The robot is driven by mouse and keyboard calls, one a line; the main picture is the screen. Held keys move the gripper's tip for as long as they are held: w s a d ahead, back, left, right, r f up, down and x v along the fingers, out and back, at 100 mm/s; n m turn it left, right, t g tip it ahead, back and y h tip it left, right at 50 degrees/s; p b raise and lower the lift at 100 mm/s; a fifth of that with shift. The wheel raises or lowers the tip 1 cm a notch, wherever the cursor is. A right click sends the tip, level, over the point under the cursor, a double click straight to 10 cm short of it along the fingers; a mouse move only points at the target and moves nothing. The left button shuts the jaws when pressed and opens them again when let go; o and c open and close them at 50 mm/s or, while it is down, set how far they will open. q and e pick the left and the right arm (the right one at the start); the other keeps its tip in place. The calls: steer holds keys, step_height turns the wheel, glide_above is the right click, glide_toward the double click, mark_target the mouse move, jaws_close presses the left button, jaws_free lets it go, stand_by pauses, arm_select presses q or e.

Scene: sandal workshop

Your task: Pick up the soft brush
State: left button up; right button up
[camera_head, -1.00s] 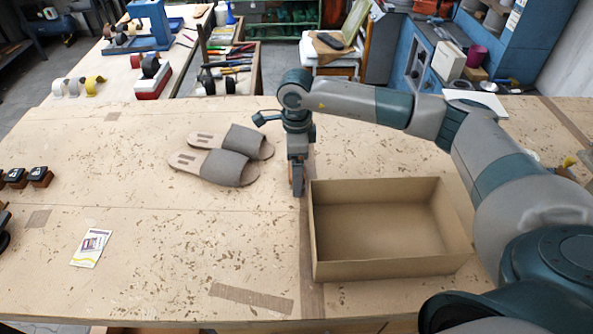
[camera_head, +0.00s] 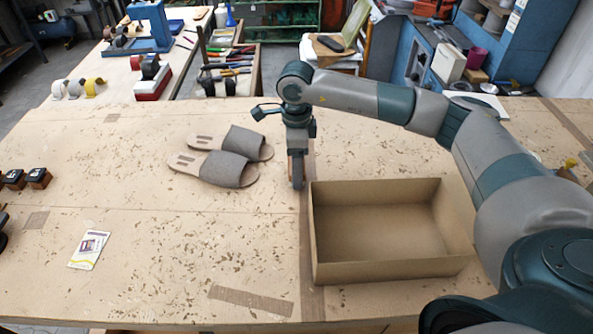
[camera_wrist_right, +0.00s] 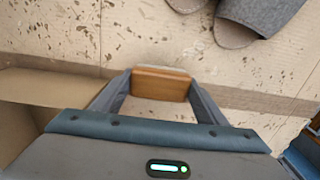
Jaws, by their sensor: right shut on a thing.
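My right gripper (camera_head: 297,178) is above the workbench, between the sandals and the open box, pointing down. In the right wrist view its two fingers (camera_wrist_right: 160,92) are shut on the soft brush (camera_wrist_right: 161,84), a wooden block with a thin pale edge along its far side. In the head view the brush is mostly hidden by the fingers. My left gripper is not in view.
An empty cardboard box (camera_head: 385,270) stands just right of the gripper. A pair of grey sandals (camera_head: 225,168) lies to its left. A small printed card (camera_head: 88,250) lies at the front left. Small dark blocks (camera_head: 38,178) sit at the left edge. Debris flecks the bench.

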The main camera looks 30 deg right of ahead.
step_height(320, 180, up, 8)
steer(key=b, duration=0.3)
steer(key=shift+f, duration=0.25)
steer(key=shift+r, duration=0.45)
